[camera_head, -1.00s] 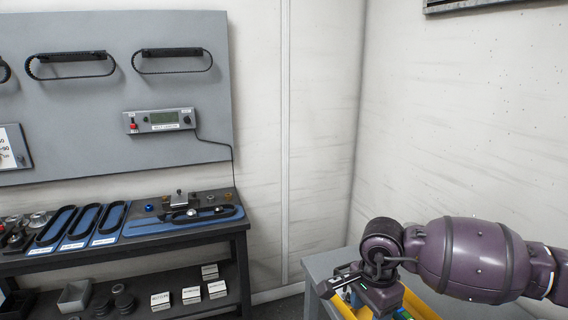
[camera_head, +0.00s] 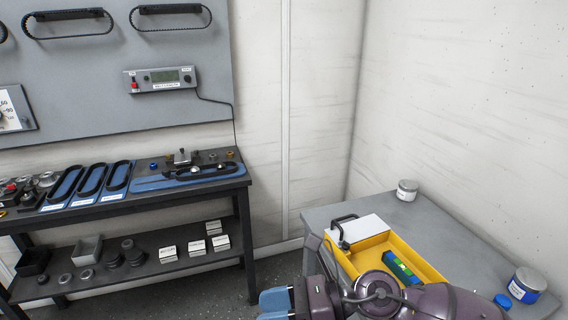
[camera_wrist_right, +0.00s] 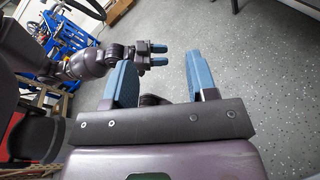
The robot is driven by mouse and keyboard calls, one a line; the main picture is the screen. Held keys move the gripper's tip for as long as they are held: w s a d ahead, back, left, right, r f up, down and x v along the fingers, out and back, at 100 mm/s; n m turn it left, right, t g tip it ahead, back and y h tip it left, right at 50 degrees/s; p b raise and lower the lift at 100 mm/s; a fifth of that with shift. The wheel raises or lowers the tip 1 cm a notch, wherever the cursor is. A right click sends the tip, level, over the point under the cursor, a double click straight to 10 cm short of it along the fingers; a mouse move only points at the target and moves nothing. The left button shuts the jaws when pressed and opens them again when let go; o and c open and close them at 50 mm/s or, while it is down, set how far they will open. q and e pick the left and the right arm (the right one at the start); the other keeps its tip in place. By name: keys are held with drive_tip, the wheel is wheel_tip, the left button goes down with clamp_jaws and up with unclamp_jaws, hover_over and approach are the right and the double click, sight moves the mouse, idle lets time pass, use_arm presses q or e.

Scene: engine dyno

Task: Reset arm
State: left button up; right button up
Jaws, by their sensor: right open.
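My right arm comes in from the lower right of the head view. Its gripper (camera_head: 275,303) has blue fingers and is low at the bottom edge, in front of the grey side table. In the right wrist view the same gripper (camera_wrist_right: 160,80) is open, with nothing between its two blue fingers and the speckled floor beyond. My left gripper (camera_wrist_right: 158,54) shows small in the right wrist view, past those fingers. Its two blue fingertips are apart with nothing visible between them. My left arm is not in the head view.
The side table (camera_head: 446,238) holds a yellow tray (camera_head: 418,256) with a green-and-blue item (camera_head: 402,268), plus cans (camera_head: 407,190) (camera_head: 527,284). A dark workbench (camera_head: 218,186) with belts and parts stands left under a grey panel (camera_head: 70,100). The floor between is clear.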

drive_tip(key=w+d+r+m+t+h, duration=0.15)
drive_tip(key=d+m+t, duration=0.25)
drive_tip(key=m+t, duration=0.55)
drive_tip(key=w+d+r+m+t, duration=0.25)
drive_tip(key=m+t, duration=0.45)
drive_tip(key=m, duration=0.5)
drive_tip(key=s+d+f+m+h, duration=0.2)
drive_tip(key=d+f+m+h, duration=0.7)
drive_tip(key=d+m+h, duration=0.55)
drive_tip(key=s+d+f+m+g+h, duration=0.2)
drive_tip(key=s+d+f+m+g, duration=0.5)
drive_tip(key=s+f+m, duration=0.4)
drive_tip(key=s+d+f+m+g+y, duration=0.1)
drive_tip(key=s+m+g, duration=0.15)
drive_tip(key=s, duration=0.55)
drive_tip(key=s+d+f+m+g, duration=0.1)
drive_tip(key=s+g, duration=0.3)
drive_tip(key=s, duration=0.4)
use_arm(q)
drive_tip(key=shift+s+a+f+g+p, duration=0.15)
drive_tip(key=shift+s+g+p, duration=0.15)
drive_tip(key=shift+s+p, duration=1.25)
use_arm(e)
drive_tip(key=w+f+n+t, duration=0.1)
drive_tip(key=w+f+t, duration=0.3)
drive_tip(key=w+t, duration=0.5)
drive_tip(key=shift+w+a+y, duration=0.4)
drive_tip(key=shift+w+a, duration=0.05)
drive_tip(key=shift+w, duration=0.3)
